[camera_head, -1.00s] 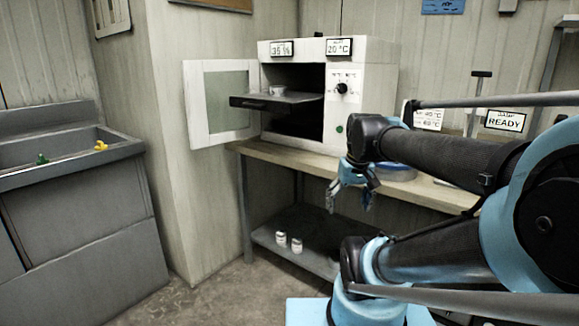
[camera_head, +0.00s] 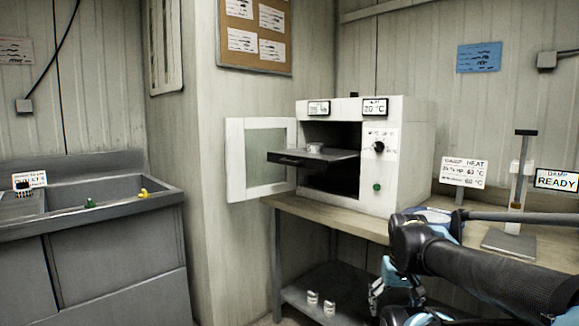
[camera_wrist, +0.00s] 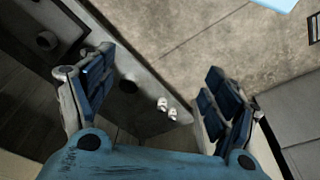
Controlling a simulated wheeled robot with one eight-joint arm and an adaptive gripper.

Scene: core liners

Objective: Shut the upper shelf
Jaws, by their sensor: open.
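The upper shelf (camera_head: 288,159) is a dark tray pulled partway out of the white chamber (camera_head: 405,165), sticking out to the left past its front. A small pale cup-like item (camera_head: 314,148) sits on it. The chamber's glazed door (camera_head: 236,160) stands wide open to the left. My gripper (camera_head: 384,295) is low and to the right of the shelf, in front of the bench and well apart from the shelf. In the wrist view, my gripper (camera_wrist: 157,78) has its fingers spread with nothing between them, pointing towards the floor.
The chamber stands on a wooden bench (camera_head: 290,204). Two small white jars (camera_head: 329,308) stand on the low shelf beneath and show in the wrist view (camera_wrist: 163,103). A grey sink (camera_head: 110,202) is at left. A stand (camera_head: 510,242) and signs are at right.

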